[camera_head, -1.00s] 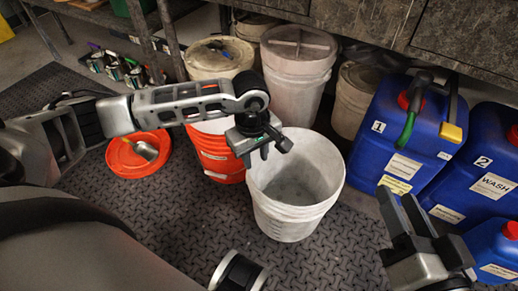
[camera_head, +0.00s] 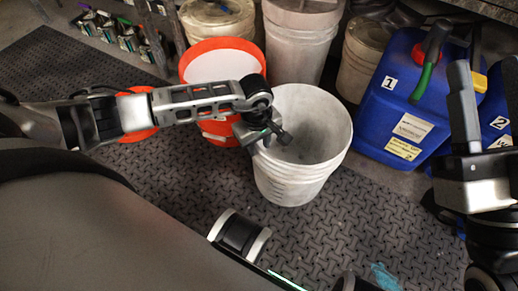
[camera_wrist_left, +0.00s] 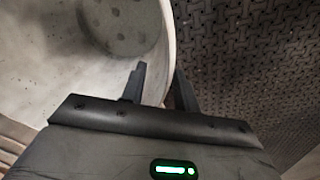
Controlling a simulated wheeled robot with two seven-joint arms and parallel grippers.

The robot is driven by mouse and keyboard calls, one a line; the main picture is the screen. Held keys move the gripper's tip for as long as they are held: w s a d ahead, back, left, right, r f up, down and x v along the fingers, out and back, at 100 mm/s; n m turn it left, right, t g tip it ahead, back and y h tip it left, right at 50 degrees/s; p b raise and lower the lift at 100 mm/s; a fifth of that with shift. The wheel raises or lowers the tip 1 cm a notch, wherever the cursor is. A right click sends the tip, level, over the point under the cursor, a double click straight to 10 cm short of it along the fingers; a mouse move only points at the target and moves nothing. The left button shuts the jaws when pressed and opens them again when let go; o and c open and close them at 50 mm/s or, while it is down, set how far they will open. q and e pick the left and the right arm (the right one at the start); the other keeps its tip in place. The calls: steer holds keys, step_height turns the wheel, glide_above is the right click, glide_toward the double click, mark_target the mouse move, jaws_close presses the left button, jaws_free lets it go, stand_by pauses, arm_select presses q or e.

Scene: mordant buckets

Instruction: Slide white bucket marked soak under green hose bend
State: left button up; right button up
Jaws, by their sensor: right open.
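The white bucket (camera_head: 300,150) stands upright and empty on the dark patterned mat; no "soak" mark is legible. My left gripper (camera_head: 262,138) is at its near left rim. In the left wrist view the rim of the bucket (camera_wrist_left: 60,60) passes between the fingers of my left gripper (camera_wrist_left: 160,88), one inside and one outside, and they look closed on it. My right gripper (camera_head: 486,85) is open and empty, in front of the jugs.
An orange bucket (camera_head: 215,130) stands close behind and left of the white bucket. Pale tubs (camera_head: 298,50) line the back. A second blue jug (camera_head: 494,120) is partly hidden at the right.

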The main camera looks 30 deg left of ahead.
arm_select(q)
steer(key=shift+f, duration=0.65)
jaws_close()
stand_by(1.1)
